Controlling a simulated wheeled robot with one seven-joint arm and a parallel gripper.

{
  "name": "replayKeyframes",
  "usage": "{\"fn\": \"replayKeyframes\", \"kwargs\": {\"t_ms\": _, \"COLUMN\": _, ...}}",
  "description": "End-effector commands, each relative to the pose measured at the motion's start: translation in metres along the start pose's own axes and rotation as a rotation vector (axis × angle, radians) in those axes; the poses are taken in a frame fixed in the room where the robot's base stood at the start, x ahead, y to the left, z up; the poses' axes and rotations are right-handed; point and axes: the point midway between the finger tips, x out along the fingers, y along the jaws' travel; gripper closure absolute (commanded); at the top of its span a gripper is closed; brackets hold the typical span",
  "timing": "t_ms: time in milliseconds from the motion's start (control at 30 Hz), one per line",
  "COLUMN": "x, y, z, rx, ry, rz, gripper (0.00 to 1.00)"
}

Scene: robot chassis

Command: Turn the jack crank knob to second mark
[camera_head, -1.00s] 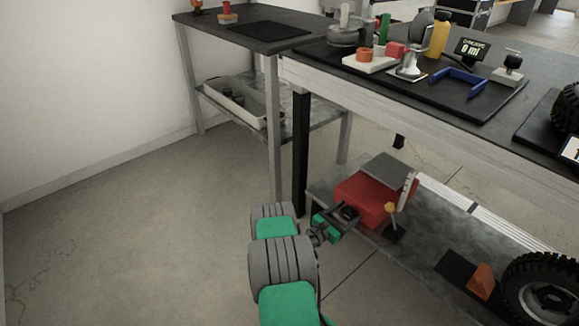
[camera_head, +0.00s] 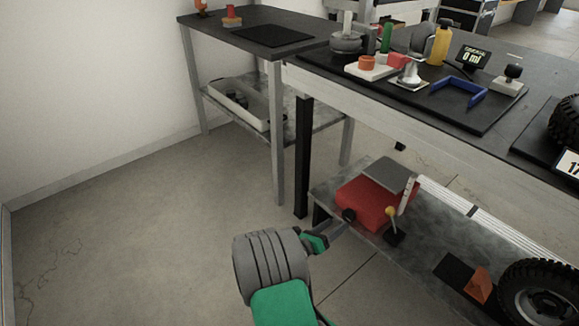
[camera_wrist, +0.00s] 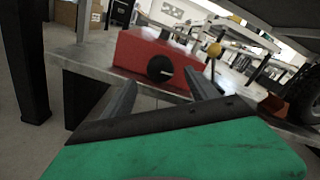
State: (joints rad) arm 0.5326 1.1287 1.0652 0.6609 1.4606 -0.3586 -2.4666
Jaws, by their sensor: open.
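The red jack (camera_head: 364,204) sits on the lower shelf under the workbench, with a grey plate on top and a white scale strip (camera_head: 405,195) at its right. Its round black crank knob (camera_wrist: 160,69) is on the near face, with a light pointer line toward the right. The knob also shows in the head view (camera_head: 349,215). My gripper (camera_wrist: 160,92) is open and empty, its two fingers pointing at the knob, one on each side of it in the wrist view. The fingertips appear short of the knob. Any marks around the knob are too small to read.
A yellow-tipped lever (camera_head: 391,225) stands just right of the jack. An orange wedge (camera_head: 480,285) and a tyre (camera_head: 545,290) are farther right. A dark table leg (camera_head: 302,155) is close at left. The floor (camera_head: 150,220) at left is clear.

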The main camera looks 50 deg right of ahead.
Motion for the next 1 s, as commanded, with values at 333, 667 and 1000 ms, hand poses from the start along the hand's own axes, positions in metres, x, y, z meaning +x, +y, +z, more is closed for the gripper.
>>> {"fn": "replayKeyframes", "kwargs": {"t_ms": 333, "x": -0.008, "y": 0.004, "z": 0.078, "rx": 0.324, "ry": 0.116, "rz": 0.047, "gripper": 0.32}}
{"fn": "replayKeyframes", "kwargs": {"t_ms": 667, "x": -0.027, "y": 0.006, "z": 0.151, "rx": 0.635, "ry": 0.257, "rz": 0.085, "gripper": 0.32}}
{"fn": "replayKeyframes", "kwargs": {"t_ms": 1000, "x": -0.059, "y": 0.003, "z": 0.222, "rx": 0.913, "ry": 0.416, "rz": 0.11, "gripper": 0.32}}
